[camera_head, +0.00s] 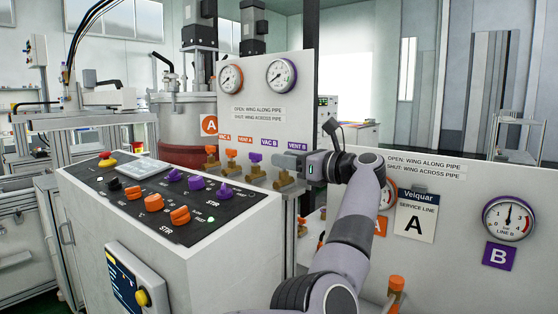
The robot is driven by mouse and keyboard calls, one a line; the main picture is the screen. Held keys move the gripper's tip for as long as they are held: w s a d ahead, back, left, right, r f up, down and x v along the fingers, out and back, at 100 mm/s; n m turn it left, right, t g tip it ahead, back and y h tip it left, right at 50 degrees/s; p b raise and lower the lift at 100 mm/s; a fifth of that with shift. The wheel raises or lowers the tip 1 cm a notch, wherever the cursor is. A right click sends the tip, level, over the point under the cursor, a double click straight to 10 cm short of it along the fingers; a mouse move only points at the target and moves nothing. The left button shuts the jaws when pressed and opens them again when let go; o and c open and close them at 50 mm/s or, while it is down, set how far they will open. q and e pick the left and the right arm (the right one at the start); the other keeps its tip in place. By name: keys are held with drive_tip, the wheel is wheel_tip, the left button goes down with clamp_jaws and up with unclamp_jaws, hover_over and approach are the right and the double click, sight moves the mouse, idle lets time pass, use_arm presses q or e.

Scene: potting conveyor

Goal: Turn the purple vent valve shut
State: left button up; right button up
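The row of small valves on the white panel carries the labels VAC A, VENT A, VAC B and VENT B. The brass body of the VENT B valve (285,181) shows at the right end of the row. I cannot tell whether the fingers are open, shut or touching the wing.
The purple-winged VAC B valve (256,165) stands close left, with the orange-winged VENT A valve (231,160) beyond. The control console (85,215) with knobs stands in front. A purple-rimmed gauge (281,75) is above. A second panel (465,245) stands right.

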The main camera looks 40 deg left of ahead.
use_arm(q)
drive_tip(key=d, duration=0.4)
drive_tip(key=shift+w, duration=0.2)
drive_tip(key=shift+r, duration=0.1)
